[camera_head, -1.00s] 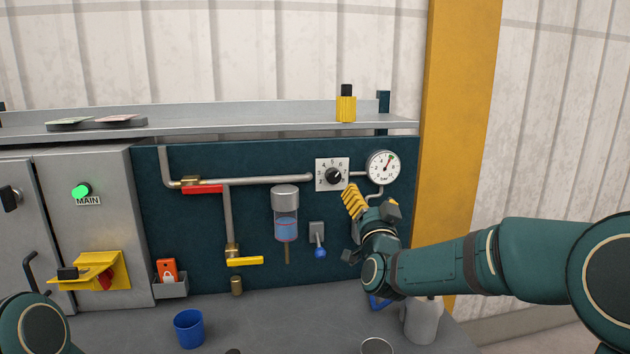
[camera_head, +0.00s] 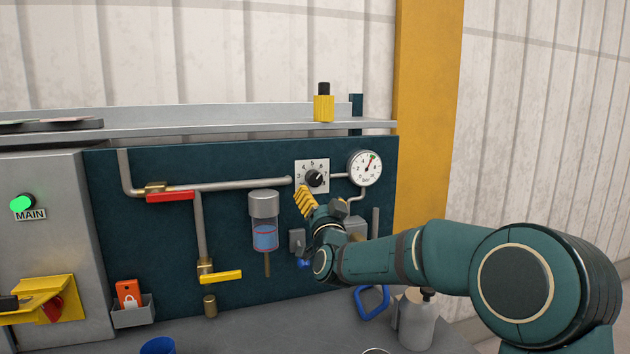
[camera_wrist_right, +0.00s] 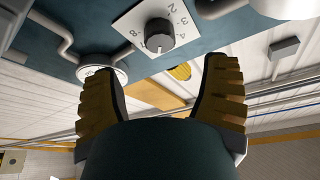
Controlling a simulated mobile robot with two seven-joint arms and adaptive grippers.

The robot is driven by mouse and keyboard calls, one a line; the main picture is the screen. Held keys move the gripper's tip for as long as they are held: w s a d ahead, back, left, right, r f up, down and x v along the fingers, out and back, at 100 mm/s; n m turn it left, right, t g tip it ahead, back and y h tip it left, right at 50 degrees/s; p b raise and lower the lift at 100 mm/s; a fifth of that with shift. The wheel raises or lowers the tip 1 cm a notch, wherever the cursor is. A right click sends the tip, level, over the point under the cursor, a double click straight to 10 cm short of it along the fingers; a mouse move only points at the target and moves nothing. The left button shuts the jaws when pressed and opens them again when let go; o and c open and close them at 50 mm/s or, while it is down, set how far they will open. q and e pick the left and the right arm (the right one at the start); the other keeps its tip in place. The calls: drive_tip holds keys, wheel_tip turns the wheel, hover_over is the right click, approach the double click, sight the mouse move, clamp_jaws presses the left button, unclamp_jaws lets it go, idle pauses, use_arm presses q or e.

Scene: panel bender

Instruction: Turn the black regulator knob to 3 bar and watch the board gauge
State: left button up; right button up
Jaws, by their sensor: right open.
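The black regulator knob (camera_head: 314,178) sits on a white square dial plate with numbers, at the upper right of the dark teal board. It also shows in the right wrist view (camera_wrist_right: 158,34), beyond the fingers. The board gauge (camera_head: 365,168) is round and white, right of the knob; its needle points up and right, its exact reading too small to tell. In the wrist view the gauge (camera_wrist_right: 98,72) is partly hidden by a finger. My right gripper (camera_head: 321,203) is open and empty just below the knob, apart from it. My left gripper is out of view.
A red-handled valve (camera_head: 170,196), a yellow-handled valve (camera_head: 221,276) and a filter bowl (camera_head: 264,222) are left of my right gripper. A blue-tipped lever (camera_head: 303,263) is close below it. A grey bottle (camera_head: 416,319) stands on the bench under my arm.

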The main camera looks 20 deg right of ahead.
sight(316, 179)
drive_tip(key=x, duration=0.8)
drive_tip(key=shift+r, duration=0.1)
drive_tip(key=c, duration=1.2)
